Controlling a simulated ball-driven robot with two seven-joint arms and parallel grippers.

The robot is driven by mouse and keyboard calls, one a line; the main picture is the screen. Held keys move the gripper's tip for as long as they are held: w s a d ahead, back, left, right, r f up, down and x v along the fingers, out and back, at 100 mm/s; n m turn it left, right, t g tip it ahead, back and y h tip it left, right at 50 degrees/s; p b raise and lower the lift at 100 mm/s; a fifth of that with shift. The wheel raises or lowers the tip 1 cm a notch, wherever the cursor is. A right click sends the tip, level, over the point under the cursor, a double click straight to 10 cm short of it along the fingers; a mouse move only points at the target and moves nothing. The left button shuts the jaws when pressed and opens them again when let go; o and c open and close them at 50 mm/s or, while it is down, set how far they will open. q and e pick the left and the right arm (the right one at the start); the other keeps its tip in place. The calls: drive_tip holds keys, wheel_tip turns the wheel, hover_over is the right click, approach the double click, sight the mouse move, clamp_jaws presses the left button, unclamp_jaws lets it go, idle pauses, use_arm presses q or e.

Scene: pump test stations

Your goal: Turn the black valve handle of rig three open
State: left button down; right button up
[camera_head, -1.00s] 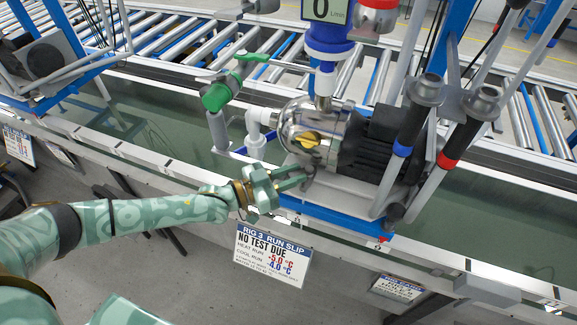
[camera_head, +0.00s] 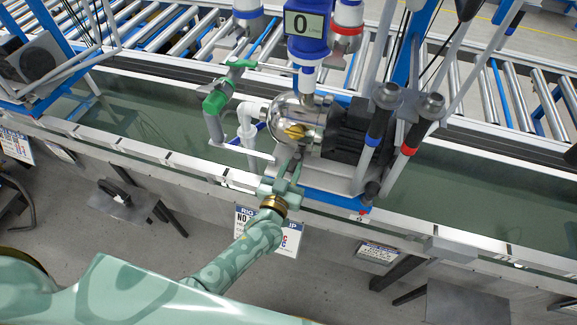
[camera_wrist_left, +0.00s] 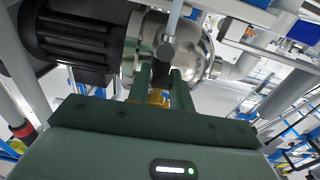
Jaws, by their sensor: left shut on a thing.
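Rig three's pump (camera_head: 300,118) has a shiny round steel housing, a black finned motor (camera_head: 345,130) and a yellow part on its front. My left gripper (camera_head: 289,168) is just below and in front of the housing. In the left wrist view, its two green fingers (camera_wrist_left: 164,75) are closed on a dark, stubby piece, which looks like the black valve handle (camera_wrist_left: 165,48). A pale rod runs up from it. The fingers hide part of the handle, and its turn angle is hard to tell. My right gripper is not in view.
A green valve (camera_head: 216,102) with a green lever stands left of the pump. The blue meter (camera_head: 306,30) above reads 0. My arm partly covers the rig slip (camera_head: 290,238). A roller conveyor (camera_head: 520,100) runs behind.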

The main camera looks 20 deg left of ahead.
use_arm(q)
drive_tip(key=shift+d, duration=0.15)
idle(0.3)
drive_tip(key=c, duration=1.5)
unclamp_jaws()
drive_tip(key=s, duration=0.5)
drive_tip(key=s+p, duration=0.1)
drive_tip(key=s, duration=0.4)
drive_tip(key=s+p, duration=0.1)
drive_tip(key=s, duration=0.5)
drive_tip(key=shift+s+a, duration=0.1)
drive_tip(key=shift+a, duration=0.25)
